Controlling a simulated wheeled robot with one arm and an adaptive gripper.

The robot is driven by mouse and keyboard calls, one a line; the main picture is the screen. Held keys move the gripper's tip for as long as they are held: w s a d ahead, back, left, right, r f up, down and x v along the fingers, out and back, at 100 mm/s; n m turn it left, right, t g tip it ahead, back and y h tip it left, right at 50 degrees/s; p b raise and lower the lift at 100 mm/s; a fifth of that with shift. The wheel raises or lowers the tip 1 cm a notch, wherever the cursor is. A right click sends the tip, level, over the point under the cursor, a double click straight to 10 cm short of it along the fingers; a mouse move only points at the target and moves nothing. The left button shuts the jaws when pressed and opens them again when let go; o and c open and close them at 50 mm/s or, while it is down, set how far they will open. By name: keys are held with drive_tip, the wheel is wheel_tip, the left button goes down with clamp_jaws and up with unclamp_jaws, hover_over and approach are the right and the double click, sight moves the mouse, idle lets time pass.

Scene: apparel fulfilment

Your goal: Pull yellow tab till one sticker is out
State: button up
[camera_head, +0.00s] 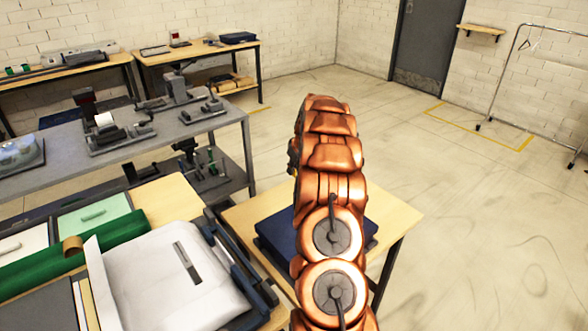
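I cannot make out a yellow tab or a sticker in the head view. A grey device with a small white roll (104,119) stands on the grey metal table (60,150) at the left; whether it holds the stickers I cannot tell. My copper-coloured arm rises through the middle of the view and hides what is behind it. My gripper does not show.
A wooden table (398,217) with a dark blue flat box (272,238) stands behind my arm. A white folded item (165,275) and a green roll (95,252) lie at lower left. A clothes rack (503,75) stands far right.

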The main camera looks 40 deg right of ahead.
drive_tip(key=o, duration=0.4)
drive_tip(key=v, duration=1.2)
drive_tip(key=shift+a, duration=0.1)
idle(0.4)
